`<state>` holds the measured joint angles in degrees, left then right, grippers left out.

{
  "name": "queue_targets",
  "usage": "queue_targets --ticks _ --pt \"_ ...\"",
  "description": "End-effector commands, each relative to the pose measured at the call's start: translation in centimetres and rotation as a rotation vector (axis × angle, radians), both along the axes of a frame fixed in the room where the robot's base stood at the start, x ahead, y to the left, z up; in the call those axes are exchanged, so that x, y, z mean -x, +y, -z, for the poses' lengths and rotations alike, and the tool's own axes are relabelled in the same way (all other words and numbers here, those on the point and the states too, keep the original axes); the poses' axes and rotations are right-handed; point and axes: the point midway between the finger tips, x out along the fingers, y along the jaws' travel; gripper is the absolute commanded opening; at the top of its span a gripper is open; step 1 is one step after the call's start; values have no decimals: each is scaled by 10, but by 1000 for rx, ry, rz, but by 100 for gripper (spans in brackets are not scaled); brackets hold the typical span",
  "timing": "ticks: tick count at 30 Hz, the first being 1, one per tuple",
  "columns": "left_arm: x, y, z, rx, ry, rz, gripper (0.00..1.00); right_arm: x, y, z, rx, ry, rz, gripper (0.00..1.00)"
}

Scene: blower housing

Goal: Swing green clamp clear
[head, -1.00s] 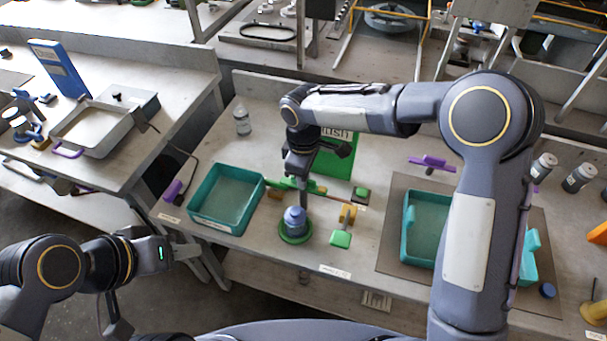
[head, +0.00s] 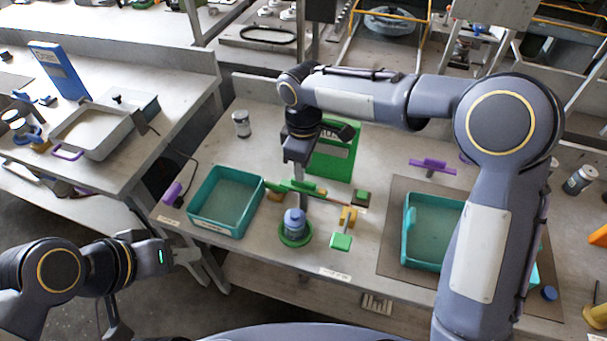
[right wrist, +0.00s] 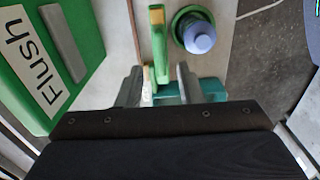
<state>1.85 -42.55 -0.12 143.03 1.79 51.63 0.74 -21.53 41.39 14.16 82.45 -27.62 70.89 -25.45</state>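The green clamp (head: 308,189) is a long narrow bar with a reddish rod at its right end, behind the green ring (head: 296,240) that holds a blue-grey part (head: 295,219). My right gripper (head: 301,187) points down at the clamp. In the right wrist view, the gripper's two fingers (right wrist: 160,80) are apart, and the green bar (right wrist: 158,45) reaches into the gap between them. I cannot tell whether either finger touches it. My left gripper (head: 190,254) is off the table's front left, away from the clamp; its fingers are too small to judge.
A teal tray (head: 194,207) stands left of the clamp and another (head: 408,235) on a mat at right. A green "Flush" box (head: 332,160) stands close behind. A green block (head: 341,242) and yellow piece (head: 348,215) lie right of the ring.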

Motion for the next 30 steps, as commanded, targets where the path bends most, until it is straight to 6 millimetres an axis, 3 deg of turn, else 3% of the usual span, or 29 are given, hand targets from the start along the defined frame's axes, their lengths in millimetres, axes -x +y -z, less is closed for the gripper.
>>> queue_targets --ticks 3,7,23,26,30 --pt "0 0 1 0 0 0 36 -1 0 -18 -1 -3 -1 34" --pt "0 0 1 0 0 0 36 0 0 -27 0 -1 -1 34" --pt "0 0 1 0 0 0 36 0 -1 -29 0 0 2 34" --pt "0 0 1 0 0 0 36 4 -12 -37 -12 -9 34 34" --pt "0 0 1 0 0 0 36 21 -57 -61 -61 -41 178 34"
